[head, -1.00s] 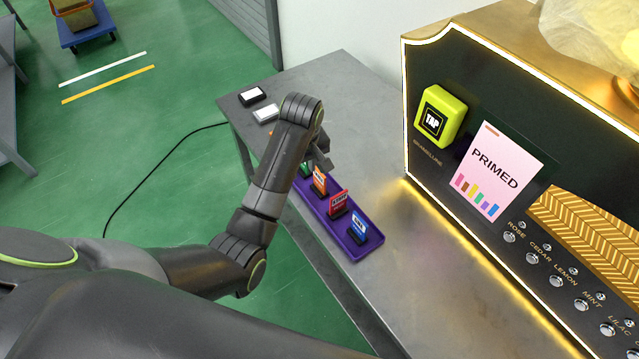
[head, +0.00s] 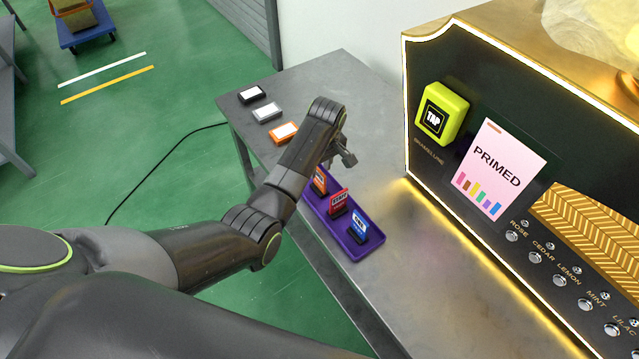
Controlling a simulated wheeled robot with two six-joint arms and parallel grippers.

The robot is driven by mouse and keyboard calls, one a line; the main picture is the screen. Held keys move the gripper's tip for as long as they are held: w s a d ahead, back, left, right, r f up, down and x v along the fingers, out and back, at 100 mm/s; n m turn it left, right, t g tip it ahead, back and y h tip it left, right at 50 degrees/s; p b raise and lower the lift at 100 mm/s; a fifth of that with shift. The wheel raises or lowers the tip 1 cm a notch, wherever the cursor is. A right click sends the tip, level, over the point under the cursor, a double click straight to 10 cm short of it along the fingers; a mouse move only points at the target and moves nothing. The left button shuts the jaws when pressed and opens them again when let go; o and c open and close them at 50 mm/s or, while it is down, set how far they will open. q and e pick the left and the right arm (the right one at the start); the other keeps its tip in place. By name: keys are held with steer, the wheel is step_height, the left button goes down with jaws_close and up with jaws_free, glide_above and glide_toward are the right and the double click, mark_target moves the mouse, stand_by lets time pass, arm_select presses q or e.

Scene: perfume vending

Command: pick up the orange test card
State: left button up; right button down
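The orange test card (head: 320,181) stands upright in the purple tray (head: 373,246) on the grey table, its upper edge close to my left arm. A red card (head: 338,201) and a blue card (head: 358,224) stand in the same tray, nearer to me. My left gripper (head: 341,160) is above the table, just beyond and to the right of the orange card. Its fingers look spread, with no card seen between them. My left arm covers the far end of the tray. My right gripper is out of view.
A black-rimmed pad (head: 251,94), a grey pad (head: 267,112) and an orange-rimmed pad (head: 284,132) lie at the table's far left. The vending machine (head: 470,80) stands at the right, with a yellow TAP box (head: 441,113). Bare table lies between tray and machine.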

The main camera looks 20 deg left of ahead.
mark_target(318, 186)
arm_select(q)
steer(key=shift+w+a+f+b, duration=0.1)
steer(key=shift+f+b, duration=0.05)
steer(key=shift+f, duration=1.35)
steer(key=shift+a+f+b, duration=0.1)
steer(key=shift+f+b, duration=0.05)
steer(key=shift+f, duration=1.35)
steer(key=shift+c, duration=0.3)
jaws_close()
